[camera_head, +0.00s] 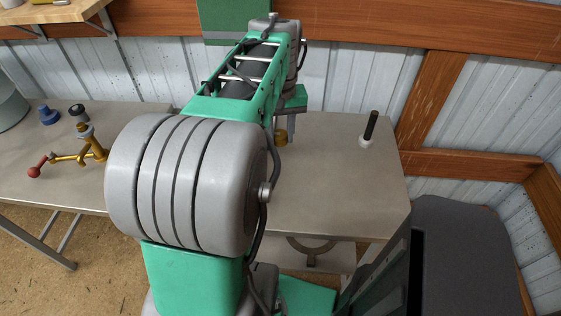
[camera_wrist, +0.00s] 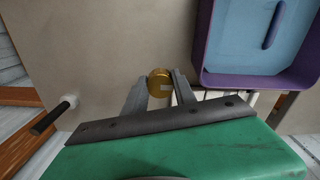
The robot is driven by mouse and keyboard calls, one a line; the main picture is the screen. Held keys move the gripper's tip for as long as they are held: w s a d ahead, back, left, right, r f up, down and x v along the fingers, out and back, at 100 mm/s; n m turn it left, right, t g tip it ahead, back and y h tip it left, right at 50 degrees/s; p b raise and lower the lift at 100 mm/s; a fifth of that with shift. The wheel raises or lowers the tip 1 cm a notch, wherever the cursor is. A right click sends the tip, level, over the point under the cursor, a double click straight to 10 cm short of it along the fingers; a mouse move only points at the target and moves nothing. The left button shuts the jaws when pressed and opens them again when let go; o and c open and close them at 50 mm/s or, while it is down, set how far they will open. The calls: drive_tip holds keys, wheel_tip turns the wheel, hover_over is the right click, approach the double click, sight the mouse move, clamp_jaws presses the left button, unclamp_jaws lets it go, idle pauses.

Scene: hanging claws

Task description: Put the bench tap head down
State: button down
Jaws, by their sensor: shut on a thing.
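A round brass piece, which I take to be the bench tap head (camera_wrist: 160,85), sits between my two grey fingers in the wrist view. My gripper (camera_wrist: 159,77) is shut on it. In the head view the brass piece (camera_head: 281,137) shows at the tips of my gripper (camera_head: 287,130), over the bench (camera_head: 335,185). My arm hides part of this area. I cannot tell whether the piece touches the bench top or is held just above it.
A white-based thing with an upright black rod (camera_head: 368,130) stands on the bench at right. A brass fitting with a red knob (camera_head: 75,157) and a blue piece (camera_head: 48,115) are at left. A purple-rimmed blue tray (camera_wrist: 203,70) lies near my gripper. Bench between gripper and rod is bare.

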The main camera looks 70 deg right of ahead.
sight(280, 166)
wheel_tip(280, 166, down, 10)
drive_tip(key=shift+r, duration=0.1)
drive_tip(key=c, duration=1)
unclamp_jaws()
